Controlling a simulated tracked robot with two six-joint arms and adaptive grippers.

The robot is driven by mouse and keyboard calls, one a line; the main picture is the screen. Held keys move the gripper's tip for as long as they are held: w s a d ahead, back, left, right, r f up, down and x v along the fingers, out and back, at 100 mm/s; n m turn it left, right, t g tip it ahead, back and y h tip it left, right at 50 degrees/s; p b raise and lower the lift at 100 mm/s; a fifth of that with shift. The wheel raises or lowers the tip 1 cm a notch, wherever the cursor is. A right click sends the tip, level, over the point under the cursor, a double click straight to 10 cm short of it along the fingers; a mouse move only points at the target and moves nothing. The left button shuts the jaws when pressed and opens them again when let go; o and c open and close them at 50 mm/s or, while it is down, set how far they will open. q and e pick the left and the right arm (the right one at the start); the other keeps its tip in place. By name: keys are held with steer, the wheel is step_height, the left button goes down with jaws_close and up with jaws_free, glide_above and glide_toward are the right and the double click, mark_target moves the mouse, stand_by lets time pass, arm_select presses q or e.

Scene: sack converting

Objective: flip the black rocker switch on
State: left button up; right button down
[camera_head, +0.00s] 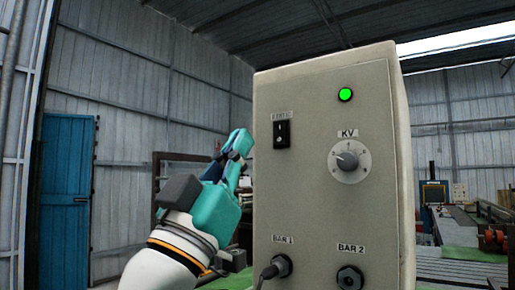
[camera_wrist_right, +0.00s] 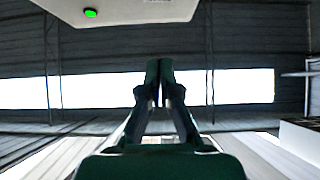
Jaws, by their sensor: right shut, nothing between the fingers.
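The black rocker switch (camera_head: 282,135) sits at the upper left of the beige box's front panel (camera_head: 325,210), under a small label. A small pale mark shows on it; which way it is tipped I cannot tell. A round green lamp (camera_head: 345,94) glows at the upper right of the panel.
Below the lamp is a grey KV knob (camera_head: 349,161). The BAR 1 socket (camera_head: 280,266) has a cable plugged in, and the BAR 2 socket (camera_head: 350,278) looks empty. A blue door (camera_head: 66,200) stands far left. Machinery (camera_head: 470,220) stands far right.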

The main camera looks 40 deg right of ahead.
steer(key=shift+a+r+b+v, duration=0.1)
steer(key=shift+b+v, duration=0.1)
steer(key=shift+v, duration=0.5)
steer(key=shift+a+r+b+v, duration=0.1)
steer(key=shift+a+b+v, duration=0.1)
steer(key=shift+v, duration=0.5)
steer(key=shift+a+r+b+v, duration=0.1)
steer(key=shift+b+v, duration=0.1)
steer(key=shift+v, duration=0.5)
